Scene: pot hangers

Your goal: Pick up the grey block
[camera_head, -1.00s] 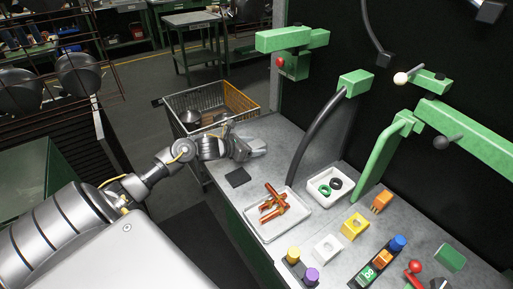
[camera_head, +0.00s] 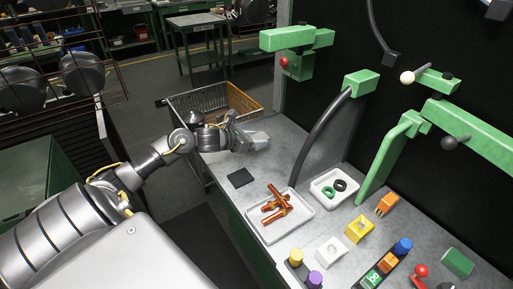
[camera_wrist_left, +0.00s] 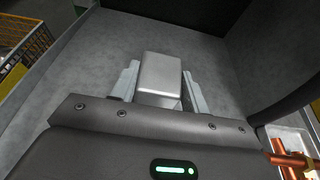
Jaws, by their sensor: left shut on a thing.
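The grey block (camera_wrist_left: 160,76) shows in the left wrist view as a light grey box with rounded edges. It sits between the two fingers of my left gripper (camera_wrist_left: 160,84), which is shut on it. In the head view my left gripper (camera_head: 262,138) is over the far left part of the grey bench top (camera_head: 290,150), beyond the black square pad (camera_head: 240,178). The block is hard to make out there. I cannot tell whether it touches the bench. My right gripper is not in view.
A white tray of copper pipes (camera_head: 268,234) and a white tray with green and black rings (camera_head: 318,196) stand nearer. A wire cart (camera_head: 190,97) is left of the bench. A dark curved bar (camera_head: 318,135) rises right of the gripper. Several coloured parts fill the front right.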

